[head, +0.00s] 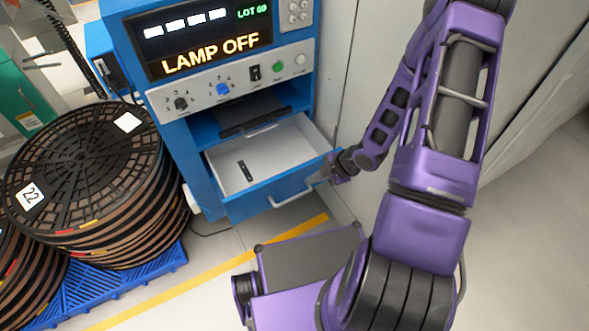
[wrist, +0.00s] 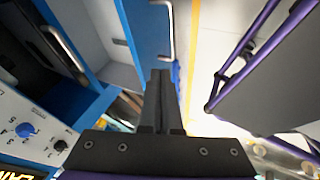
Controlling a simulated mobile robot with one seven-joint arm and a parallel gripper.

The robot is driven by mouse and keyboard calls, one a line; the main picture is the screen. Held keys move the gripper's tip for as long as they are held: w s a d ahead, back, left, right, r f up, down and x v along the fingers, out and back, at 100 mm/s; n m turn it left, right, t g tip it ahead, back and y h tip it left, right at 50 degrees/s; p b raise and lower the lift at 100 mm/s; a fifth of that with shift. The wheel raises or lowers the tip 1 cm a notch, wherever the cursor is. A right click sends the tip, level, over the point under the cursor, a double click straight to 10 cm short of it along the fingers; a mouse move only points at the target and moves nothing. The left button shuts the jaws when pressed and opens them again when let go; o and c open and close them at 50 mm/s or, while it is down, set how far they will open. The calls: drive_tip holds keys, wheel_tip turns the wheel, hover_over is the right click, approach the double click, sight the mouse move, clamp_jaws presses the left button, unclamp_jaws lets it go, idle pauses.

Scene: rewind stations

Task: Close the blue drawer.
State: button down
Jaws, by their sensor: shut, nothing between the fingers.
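The blue drawer (head: 245,206) is pulled open from the blue cabinet, below a dark slot. Its white inside shows, with a small dark bar lying in it and a pale handle (head: 291,193) on its front. In the wrist view the drawer's blue front (wrist: 146,32) is just beyond my fingertips, with the handle at the top. My gripper (head: 322,176) is at the right end of the drawer front. It is shut and empty, and its fingers (wrist: 160,76) are together in the wrist view. I cannot tell whether they touch the drawer.
The cabinet's panel reads "LAMP OFF" (head: 210,56), above knobs and buttons. Stacked black reels (head: 85,175) stand on a blue pallet (head: 125,282) at left. A pale wall (head: 370,60) is close on the right. Floor with a yellow line (head: 205,275) lies in front.

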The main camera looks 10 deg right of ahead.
drive_tip(key=s+a+y, duration=0.1)
drive_tip(key=a, duration=0.1)
drive_tip(key=b, duration=0.2)
approach(278, 184)
drive_tip(key=a+f, duration=0.2)
drive_tip(key=f, duration=0.1)
drive_tip(key=shift+w+a+f, duration=0.15)
drive_tip(key=shift+w+f, duration=0.05)
drive_tip(key=shift+f, duration=0.1)
drive_tip(key=shift+w+a, duration=0.15)
drive_tip(key=shift+w, duration=0.45)
drive_tip(key=shift+w, duration=0.1)
